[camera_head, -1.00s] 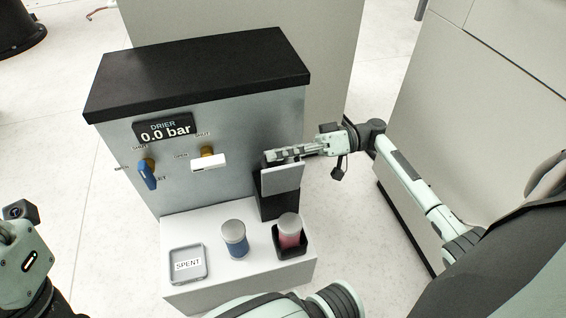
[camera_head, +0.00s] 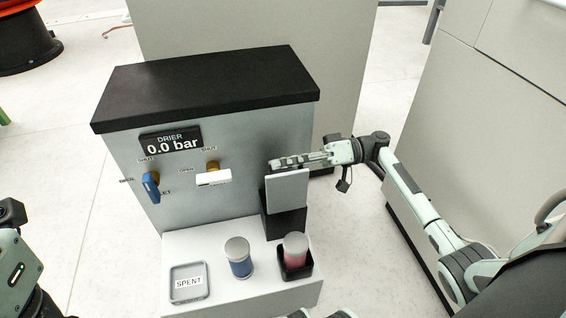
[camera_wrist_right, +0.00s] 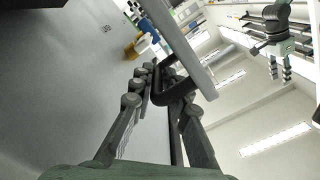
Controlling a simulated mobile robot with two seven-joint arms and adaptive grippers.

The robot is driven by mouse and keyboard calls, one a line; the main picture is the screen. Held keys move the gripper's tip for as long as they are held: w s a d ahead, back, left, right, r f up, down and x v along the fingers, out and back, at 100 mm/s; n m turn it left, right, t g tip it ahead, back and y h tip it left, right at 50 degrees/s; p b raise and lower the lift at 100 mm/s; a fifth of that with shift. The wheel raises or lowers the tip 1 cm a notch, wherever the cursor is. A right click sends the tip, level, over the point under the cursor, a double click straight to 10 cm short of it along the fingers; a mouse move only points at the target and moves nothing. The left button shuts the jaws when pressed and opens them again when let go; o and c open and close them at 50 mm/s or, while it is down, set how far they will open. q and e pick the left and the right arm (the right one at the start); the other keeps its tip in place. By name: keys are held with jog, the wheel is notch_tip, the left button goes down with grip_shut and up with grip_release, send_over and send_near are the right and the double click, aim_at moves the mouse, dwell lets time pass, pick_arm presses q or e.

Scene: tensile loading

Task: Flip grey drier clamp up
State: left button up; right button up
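The grey drier clamp (camera_head: 287,190) is a flat grey plate on a black block at the right of the drier (camera_head: 240,130). In the head view its face stands steeply. My right gripper (camera_head: 280,162) reaches in from the right at the plate's top edge. In the right wrist view, a black handle (camera_wrist_right: 162,88) lies between my right gripper's (camera_wrist_right: 165,85) fingers, beside the grey plate (camera_wrist_right: 188,50). Whether they press on it is unclear. My left arm shows at the left edge. My left gripper (camera_wrist_right: 279,70) appears in the wrist view, fingers apart and empty.
A white ledge (camera_head: 215,255) in front carries a SPENT tray (camera_head: 188,297), a blue canister (camera_head: 239,258) and a red canister (camera_head: 295,250) in a black holder. A blue valve handle (camera_head: 151,187) and a white one (camera_head: 213,178) are on the drier front. A cabinet (camera_head: 490,130) stands right.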

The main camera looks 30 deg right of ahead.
jog(key=o, duration=0.3)
jog(key=shift+d+f, duration=0.15)
jog(key=shift+f, duration=0.35)
jog(key=shift+r, duration=0.1)
jog(key=v, duration=0.7)
jog(key=shift+d+r, duration=0.1)
jog(key=shift+d, duration=0.15)
